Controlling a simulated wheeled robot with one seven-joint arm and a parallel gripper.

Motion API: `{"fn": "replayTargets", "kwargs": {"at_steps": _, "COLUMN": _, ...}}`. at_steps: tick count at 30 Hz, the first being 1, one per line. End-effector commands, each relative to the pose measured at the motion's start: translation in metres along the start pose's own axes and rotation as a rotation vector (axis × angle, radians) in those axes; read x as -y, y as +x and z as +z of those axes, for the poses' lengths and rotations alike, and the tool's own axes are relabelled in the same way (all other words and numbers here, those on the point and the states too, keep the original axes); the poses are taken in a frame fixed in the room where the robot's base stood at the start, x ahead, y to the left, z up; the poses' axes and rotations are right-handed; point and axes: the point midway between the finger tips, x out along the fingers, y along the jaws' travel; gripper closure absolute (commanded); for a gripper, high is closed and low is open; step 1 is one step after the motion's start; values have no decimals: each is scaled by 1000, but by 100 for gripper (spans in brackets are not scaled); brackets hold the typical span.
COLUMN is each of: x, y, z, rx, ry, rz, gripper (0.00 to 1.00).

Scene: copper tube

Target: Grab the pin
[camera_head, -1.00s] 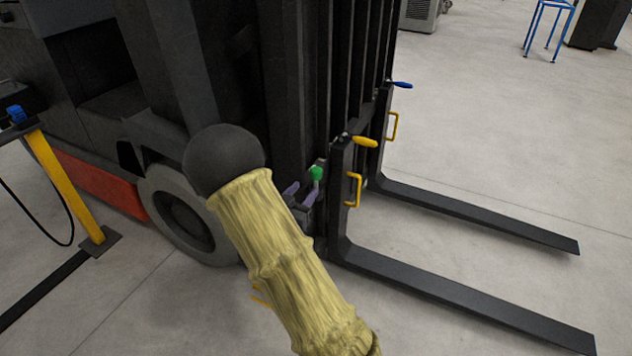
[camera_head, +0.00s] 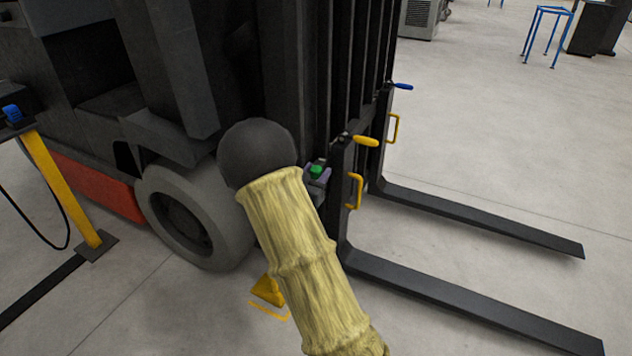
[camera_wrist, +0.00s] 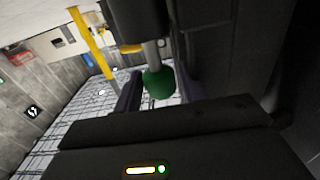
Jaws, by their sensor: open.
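The pin has a round green head (camera_head: 316,170) and sits at the side of the forklift's front frame. In the wrist view its green head (camera_wrist: 159,84) hangs on a grey metal shaft that runs up into a dark block. My gripper (camera_wrist: 158,78) is open, with one purple-grey finger on each side of the green head. Gaps show between the head and the fingers, so it is not clasped. In the head view my gripper (camera_head: 318,177) is small at the pin and partly hidden behind my yellow-sleeved arm.
The forklift's mast and wheel (camera_head: 190,215) stand close behind and left of my arm. Two black forks (camera_head: 470,300) reach out to the right. A yellow handle (camera_head: 361,140) and a yellow loop (camera_head: 355,191) are just right of the pin. Open floor lies at right.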

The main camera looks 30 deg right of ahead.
Motion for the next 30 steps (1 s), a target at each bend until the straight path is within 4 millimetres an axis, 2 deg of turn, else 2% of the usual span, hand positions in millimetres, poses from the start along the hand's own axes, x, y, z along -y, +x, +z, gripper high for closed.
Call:
{"fn": "replayTargets", "kwargs": {"at_steps": 17, "x": 0, "y": 4, "z": 0, "rx": 0, "ry": -1, "rz": -2, "gripper": 60}}
{"fn": "replayTargets", "kwargs": {"at_steps": 22, "x": 0, "y": 4, "z": 0, "rx": 0, "ry": -1, "rz": -1, "gripper": 93}}
{"fn": "replayTargets", "kwargs": {"at_steps": 30, "x": 0, "y": 4, "z": -1, "rx": 0, "ry": -1, "rz": -1, "gripper": 95}}
